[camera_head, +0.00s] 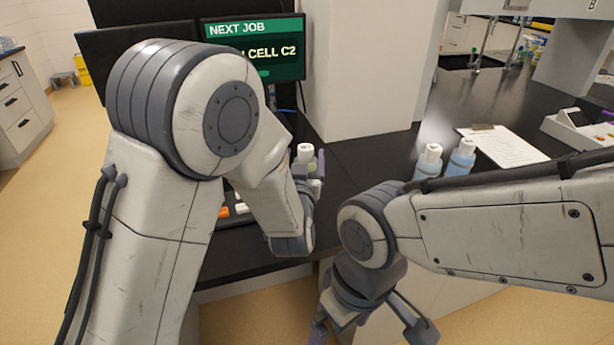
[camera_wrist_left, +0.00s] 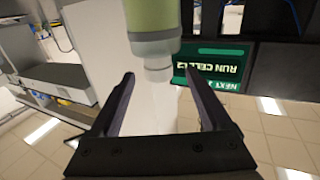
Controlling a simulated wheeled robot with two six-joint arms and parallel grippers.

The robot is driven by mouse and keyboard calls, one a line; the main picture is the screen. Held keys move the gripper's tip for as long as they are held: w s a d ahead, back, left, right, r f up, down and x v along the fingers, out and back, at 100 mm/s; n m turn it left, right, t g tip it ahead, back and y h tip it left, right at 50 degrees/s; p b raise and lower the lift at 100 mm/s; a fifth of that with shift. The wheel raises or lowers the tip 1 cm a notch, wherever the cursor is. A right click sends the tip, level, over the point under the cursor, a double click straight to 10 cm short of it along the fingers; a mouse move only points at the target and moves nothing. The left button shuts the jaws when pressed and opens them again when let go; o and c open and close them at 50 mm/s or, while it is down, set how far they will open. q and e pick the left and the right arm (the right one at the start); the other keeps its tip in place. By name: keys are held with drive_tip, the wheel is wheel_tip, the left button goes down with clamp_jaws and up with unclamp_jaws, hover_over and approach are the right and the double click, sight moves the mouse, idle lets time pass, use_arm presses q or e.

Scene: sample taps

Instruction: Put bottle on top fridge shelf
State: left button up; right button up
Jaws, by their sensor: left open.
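A bottle (camera_head: 304,153) with a white cap stands just beyond my left gripper (camera_head: 305,185) in the head view, its lower part hidden by the gripper. In the left wrist view the bottle (camera_wrist_left: 152,40) appears upside down with pale green contents. My left gripper (camera_wrist_left: 160,80) is open, its two fingers apart on either side below the bottle's cap in that picture. Contact cannot be told. My right gripper (camera_head: 372,325) points down at the lower middle, its fingers spread and empty. No fridge shelf can be made out.
A large white block (camera_head: 370,60) rises behind the bottle. A screen (camera_head: 255,45) stands at back left.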

use_arm(q)
drive_tip(key=w, duration=0.3)
drive_tip(key=shift+w+d+f+p, duration=0.1)
drive_tip(key=shift+w+d+p, duration=0.05)
drive_tip(key=shift+w+p, duration=0.15)
drive_tip(key=shift+s, duration=0.1)
clamp_jaws()
idle(1.1)
